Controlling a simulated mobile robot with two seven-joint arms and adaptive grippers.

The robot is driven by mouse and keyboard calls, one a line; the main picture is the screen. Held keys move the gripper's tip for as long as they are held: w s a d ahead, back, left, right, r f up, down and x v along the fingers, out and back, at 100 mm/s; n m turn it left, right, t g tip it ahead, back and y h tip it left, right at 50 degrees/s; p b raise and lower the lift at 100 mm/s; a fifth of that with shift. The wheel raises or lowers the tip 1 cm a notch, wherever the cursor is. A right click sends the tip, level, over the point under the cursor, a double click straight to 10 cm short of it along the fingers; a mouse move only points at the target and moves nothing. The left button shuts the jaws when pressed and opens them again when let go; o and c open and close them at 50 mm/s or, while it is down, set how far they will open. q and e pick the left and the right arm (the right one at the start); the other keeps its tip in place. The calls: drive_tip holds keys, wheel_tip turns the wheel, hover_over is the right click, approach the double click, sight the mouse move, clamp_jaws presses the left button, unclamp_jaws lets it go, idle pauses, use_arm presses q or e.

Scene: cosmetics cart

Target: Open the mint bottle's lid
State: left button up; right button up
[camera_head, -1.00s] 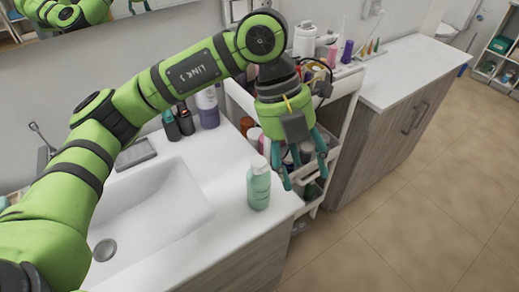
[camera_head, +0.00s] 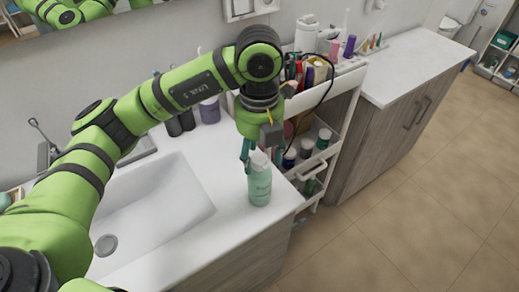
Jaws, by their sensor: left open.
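The mint bottle (camera_head: 259,184) stands upright on the white sink counter, close to its right front corner. Its pale lid (camera_head: 259,160) is on top. My left gripper (camera_head: 261,158) points down at the lid from above and behind, with its teal fingers open. One finger shows at the left of the lid; the other is partly hidden, and I cannot tell whether either finger touches the lid. My right gripper is not in view.
A white cart (camera_head: 345,110) with several cosmetics on its shelves stands right of the counter. The sink basin (camera_head: 150,215) lies left of the bottle. Dark bottles and a purple bottle (camera_head: 209,110) stand at the back, behind my arm.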

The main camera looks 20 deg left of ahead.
use_arm(q)
clamp_jaws()
